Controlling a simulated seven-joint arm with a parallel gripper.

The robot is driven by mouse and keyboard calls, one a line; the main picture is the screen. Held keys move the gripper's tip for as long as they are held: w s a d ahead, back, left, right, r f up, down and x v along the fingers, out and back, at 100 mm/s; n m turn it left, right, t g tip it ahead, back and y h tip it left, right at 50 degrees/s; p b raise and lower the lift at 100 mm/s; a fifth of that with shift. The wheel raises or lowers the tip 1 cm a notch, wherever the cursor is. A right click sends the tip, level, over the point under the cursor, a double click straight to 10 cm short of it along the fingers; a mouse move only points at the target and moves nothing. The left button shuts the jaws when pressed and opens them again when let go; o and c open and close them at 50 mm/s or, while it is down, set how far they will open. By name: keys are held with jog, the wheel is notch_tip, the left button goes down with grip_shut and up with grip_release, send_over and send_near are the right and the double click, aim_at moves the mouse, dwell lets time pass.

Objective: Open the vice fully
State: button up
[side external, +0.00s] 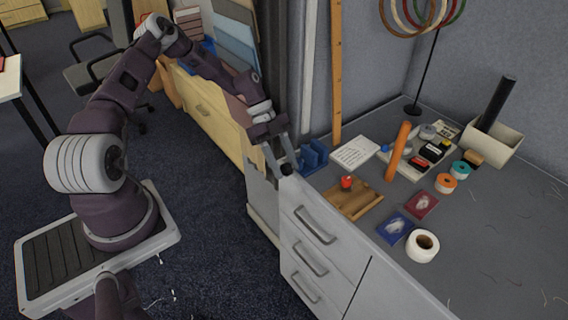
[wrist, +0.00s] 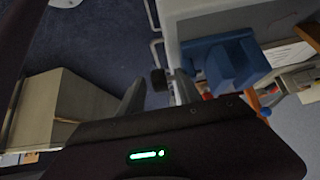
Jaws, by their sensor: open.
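The blue vice (side external: 313,156) sits at the left edge of the grey worktop, next to my gripper. It also shows in the wrist view (wrist: 222,62), to the right of the fingers. My gripper (side external: 281,163) points down, just off the worktop's edge, with its fingers apart. In the wrist view the two fingertips (wrist: 158,90) stand either side of a small black knob (wrist: 158,79), which also shows by the fingers in the side view (side external: 286,169). I cannot tell whether the fingers touch the knob. How far apart the vice's jaws are is unclear.
A wooden tray (side external: 352,206) with a red item (side external: 347,183) lies near the vice, beside a white sheet (side external: 355,152). White drawers (side external: 322,250) are below the worktop. The worktop's front right is mostly clear.

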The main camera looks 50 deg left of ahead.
aim_at(286, 165)
notch_tip(286, 165, up, 10)
jog(key=shift+r, duration=0.1)
jog(key=y, duration=0.1)
jog(key=d+f+y, duration=0.1)
jog(key=s+f+g+y, duration=0.1)
jog(key=shift+d+f+y, duration=0.2)
jog(key=shift+d+y, duration=0.05)
jog(key=shift+y, duration=1.05)
jog(key=shift+w+a+r+t+y, duration=0.1)
jog(key=shift+w+r+t+y, duration=0.1)
jog(key=shift+y, duration=0.35)
jog(key=shift+w+a+r+t+y, duration=0.1)
jog(key=shift+w+r+t+y, duration=0.1)
jog(key=shift+y, duration=0.35)
notch_tip(286, 165, down, 7)
jog(key=shift+w, duration=0.1)
grip_shut()
